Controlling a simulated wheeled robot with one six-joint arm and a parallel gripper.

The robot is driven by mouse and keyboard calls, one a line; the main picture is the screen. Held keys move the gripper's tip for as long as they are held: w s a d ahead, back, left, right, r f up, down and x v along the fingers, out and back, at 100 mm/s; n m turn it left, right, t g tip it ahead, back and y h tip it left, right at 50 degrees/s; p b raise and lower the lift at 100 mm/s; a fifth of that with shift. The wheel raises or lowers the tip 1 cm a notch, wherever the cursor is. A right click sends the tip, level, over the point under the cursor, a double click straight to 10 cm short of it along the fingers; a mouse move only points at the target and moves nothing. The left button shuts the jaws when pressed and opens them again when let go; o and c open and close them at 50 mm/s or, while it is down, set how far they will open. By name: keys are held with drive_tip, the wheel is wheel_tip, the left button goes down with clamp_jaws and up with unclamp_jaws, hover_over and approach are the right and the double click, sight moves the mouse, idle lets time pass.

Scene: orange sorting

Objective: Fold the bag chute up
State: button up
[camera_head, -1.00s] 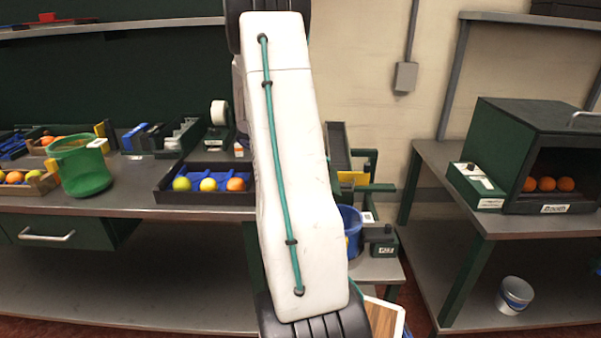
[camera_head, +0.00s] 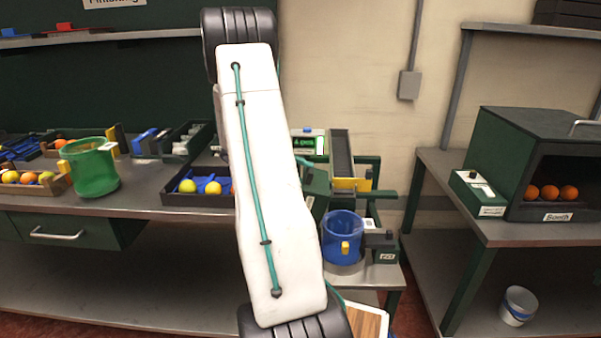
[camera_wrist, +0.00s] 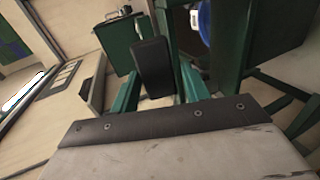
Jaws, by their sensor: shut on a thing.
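My gripper (camera_wrist: 157,90) shows in the wrist view, its two teal fingers on either side of a dark block-like handle (camera_wrist: 152,65). It is shut on this handle. A dark green panel (camera_wrist: 118,40) lies just beyond the handle; I cannot tell whether they are joined. In the head view my white arm hides the gripper. A sloping dark grey channel with a green frame, seemingly the bag chute (camera_head: 341,152), stands right of my arm. A yellow piece (camera_head: 350,184) is at its lower end. I cannot tell how the handle joins it.
A blue bucket (camera_head: 343,240) stands below the channel. A lit green display (camera_head: 308,143) is beside it. The left bench holds a green bucket (camera_head: 92,170) and a tray (camera_head: 180,200) of fruit.

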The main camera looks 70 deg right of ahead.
drive_tip(key=o, duration=1.2)
drive_tip(key=shift+w, duration=0.1)
drive_tip(key=v, duration=0.7)
drive_tip(key=shift+w+a+r, duration=0.1)
drive_tip(key=shift+w+r, duration=0.05)
drive_tip(key=shift+w, duration=0.15)
